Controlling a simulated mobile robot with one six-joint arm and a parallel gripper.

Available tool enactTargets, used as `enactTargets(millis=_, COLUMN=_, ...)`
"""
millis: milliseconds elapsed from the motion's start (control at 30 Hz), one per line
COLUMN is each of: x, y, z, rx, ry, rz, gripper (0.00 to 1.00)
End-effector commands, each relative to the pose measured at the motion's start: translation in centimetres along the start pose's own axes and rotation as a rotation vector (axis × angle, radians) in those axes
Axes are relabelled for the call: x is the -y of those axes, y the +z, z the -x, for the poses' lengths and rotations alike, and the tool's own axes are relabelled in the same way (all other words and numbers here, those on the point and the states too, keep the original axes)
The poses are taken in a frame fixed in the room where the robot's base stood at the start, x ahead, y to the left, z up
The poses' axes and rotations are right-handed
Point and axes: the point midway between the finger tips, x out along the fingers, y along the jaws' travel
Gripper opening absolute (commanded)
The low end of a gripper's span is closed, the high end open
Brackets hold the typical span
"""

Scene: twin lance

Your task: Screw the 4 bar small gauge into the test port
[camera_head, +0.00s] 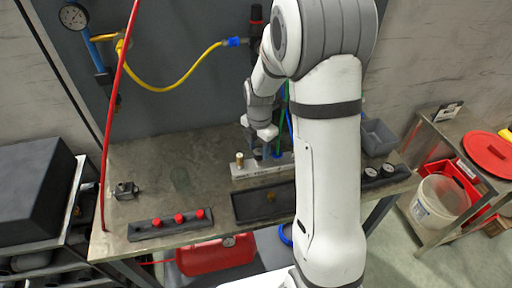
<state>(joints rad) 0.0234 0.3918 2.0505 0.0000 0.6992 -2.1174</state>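Two small gauges with white dials stand at the right end of the bench, the left one (370,173) and the right one (388,169). Their markings are too small to read, so I cannot tell which is the 4 bar one. A light metal block (245,173) lies at mid-bench, with an upright brass fitting (239,160) at its left end; I cannot tell whether this is the test port. My gripper (270,154) points down over the block, right of the brass fitting. Its fingertips are small and partly hidden, so its opening and any held thing are unclear.
A dark tray (241,209) lies in front of the block. A strip with several red caps (179,218) lies front left, with a small metal fitting (126,190) behind it. A grey bin (377,136) stands back right. A red hose (112,110) hangs at left. The left bench is mostly clear.

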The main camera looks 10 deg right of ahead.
Motion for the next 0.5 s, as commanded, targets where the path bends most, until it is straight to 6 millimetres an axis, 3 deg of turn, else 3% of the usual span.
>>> enactTargets(millis=300, x=0.0, y=0.01, z=-0.03, rx=0.0, ry=0.0, rz=0.022, gripper=0.49)
enactTargets(millis=500, x=-0.02, y=0.01, z=-0.11, rx=0.001, ry=0.001, rz=0.249, gripper=0.49)
